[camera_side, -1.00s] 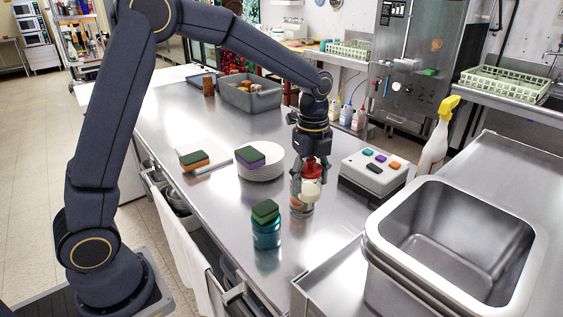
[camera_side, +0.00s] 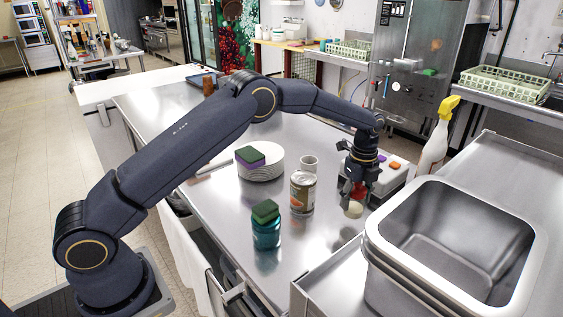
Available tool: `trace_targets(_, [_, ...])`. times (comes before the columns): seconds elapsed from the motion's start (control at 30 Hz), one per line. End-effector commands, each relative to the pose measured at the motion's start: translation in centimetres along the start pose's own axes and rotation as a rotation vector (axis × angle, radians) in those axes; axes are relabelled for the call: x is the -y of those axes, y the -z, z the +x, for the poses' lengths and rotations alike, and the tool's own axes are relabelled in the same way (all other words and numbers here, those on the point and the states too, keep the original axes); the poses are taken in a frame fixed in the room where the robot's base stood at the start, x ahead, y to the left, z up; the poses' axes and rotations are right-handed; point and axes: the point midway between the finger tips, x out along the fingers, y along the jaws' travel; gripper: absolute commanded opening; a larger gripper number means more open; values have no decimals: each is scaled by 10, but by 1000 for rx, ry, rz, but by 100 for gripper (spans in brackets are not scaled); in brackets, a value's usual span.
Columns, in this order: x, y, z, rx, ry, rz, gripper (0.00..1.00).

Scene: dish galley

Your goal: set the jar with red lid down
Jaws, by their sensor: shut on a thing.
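The jar with red lid (camera_side: 354,209) is in my gripper (camera_side: 357,191), right of the middle of the steel table (camera_side: 330,240). Its pale body shows below the fingers, and part of the red lid shows between them. My gripper points down and is shut on the jar. I cannot tell whether the jar's base touches the table or hangs just above it.
A labelled can (camera_side: 303,193) and a white cup (camera_side: 309,163) stand left of the jar. A button box (camera_side: 388,181) is close behind it. A teal jar topped by a green sponge (camera_side: 266,230), a plate stack (camera_side: 262,172) and a deep steel basin (camera_side: 385,240) are nearby.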

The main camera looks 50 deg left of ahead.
Motion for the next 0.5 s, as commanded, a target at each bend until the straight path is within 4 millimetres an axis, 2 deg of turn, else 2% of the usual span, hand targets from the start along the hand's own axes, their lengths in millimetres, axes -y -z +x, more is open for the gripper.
trace_targets(0.23, [3,0,32,0,0,0,10])
trace_targets(0.5, [3,0,34,0,2,0,10])
